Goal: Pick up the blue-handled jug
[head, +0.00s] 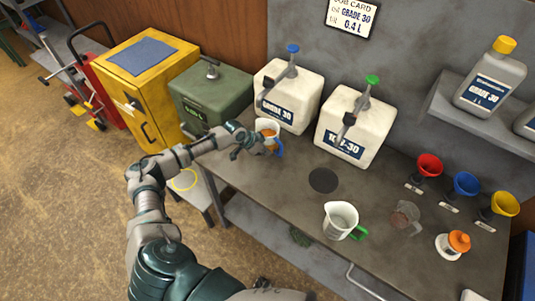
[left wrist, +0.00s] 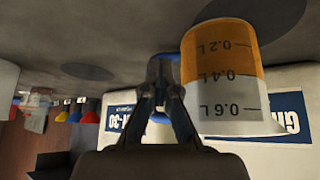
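The blue-handled jug (head: 267,128) is at the left part of the workbench, in front of the left white GRADE 30 canister (head: 288,97). In the left wrist view, which is upside down, the clear jug (left wrist: 222,75) holds orange liquid to about the 0.4 L mark. Its blue handle (head: 278,149) faces my left gripper (head: 262,146). In the left wrist view my gripper's fingertips (left wrist: 162,70) come together at the handle, with blue showing between and beside the fingers. I cannot tell whether the jug touches the bench. My right gripper is not in view.
A second white canister (head: 355,125) stands to the right. A green-handled jug (head: 341,220), a clear cup (head: 405,217) and red, blue and yellow funnels (head: 466,184) are on the bench (head: 285,195). A green can (head: 211,95) and yellow cabinet (head: 150,75) are at left.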

